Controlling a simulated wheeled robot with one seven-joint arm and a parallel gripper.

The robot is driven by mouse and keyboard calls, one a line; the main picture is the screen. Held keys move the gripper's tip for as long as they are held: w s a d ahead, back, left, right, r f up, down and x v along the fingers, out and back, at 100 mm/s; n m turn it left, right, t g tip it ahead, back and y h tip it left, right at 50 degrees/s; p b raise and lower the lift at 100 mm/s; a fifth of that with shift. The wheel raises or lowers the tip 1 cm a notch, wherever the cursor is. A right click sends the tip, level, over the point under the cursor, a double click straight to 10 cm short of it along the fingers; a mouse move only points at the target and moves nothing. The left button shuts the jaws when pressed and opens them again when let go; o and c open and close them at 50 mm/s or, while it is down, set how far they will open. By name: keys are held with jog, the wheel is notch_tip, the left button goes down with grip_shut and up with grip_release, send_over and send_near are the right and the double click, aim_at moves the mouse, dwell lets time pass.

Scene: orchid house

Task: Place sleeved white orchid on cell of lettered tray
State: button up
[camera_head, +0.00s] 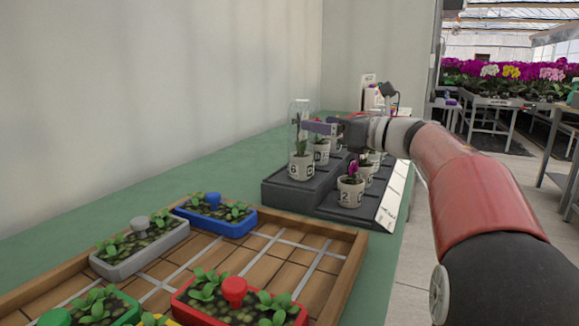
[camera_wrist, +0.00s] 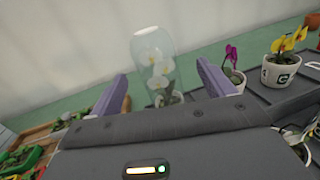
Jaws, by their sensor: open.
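The sleeved white orchid (camera_head: 301,168) stands upright in a pale lettered pot at the left end of a dark stepped stand (camera_head: 285,192). Its clear sleeve rises above the pot, and white blooms show inside it in the wrist view (camera_wrist: 156,62). My gripper (camera_head: 312,127) is open at the height of the sleeve. In the wrist view the sleeve appears between the two purple fingers (camera_wrist: 165,78), with a gap on each side; how deep it sits between them is unclear. The wooden tray (camera_head: 346,262) has cells divided by pale strips; I can read no letters on it.
Blue (camera_head: 233,226), grey (camera_head: 140,260) and red (camera_head: 206,308) planters with knobs sit in the tray, with a green one at front left. Several other potted orchids, including a magenta one (camera_head: 350,190), share the stand. Bare tray cells show at centre and right. A wall runs behind.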

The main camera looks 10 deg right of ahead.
aim_at(295, 126)
jog(key=shift+n+g, duration=0.4)
jog(key=shift+n, duration=0.2)
jog(key=shift+f+p+x, duration=0.2)
jog(key=shift+p+x, duration=0.05)
jog(key=shift+x, duration=1.1)
jog(key=shift+f+p+x, duration=0.2)
jog(key=shift+p+x, duration=0.1)
jog(key=shift+x, duration=1)
jog(key=shift+f+p+x, duration=0.2)
jog(key=shift+p+x, duration=0.05)
jog(key=shift+x, duration=1.1)
jog(key=shift+s+a, duration=0.15)
jog(key=shift+s, duration=0.05)
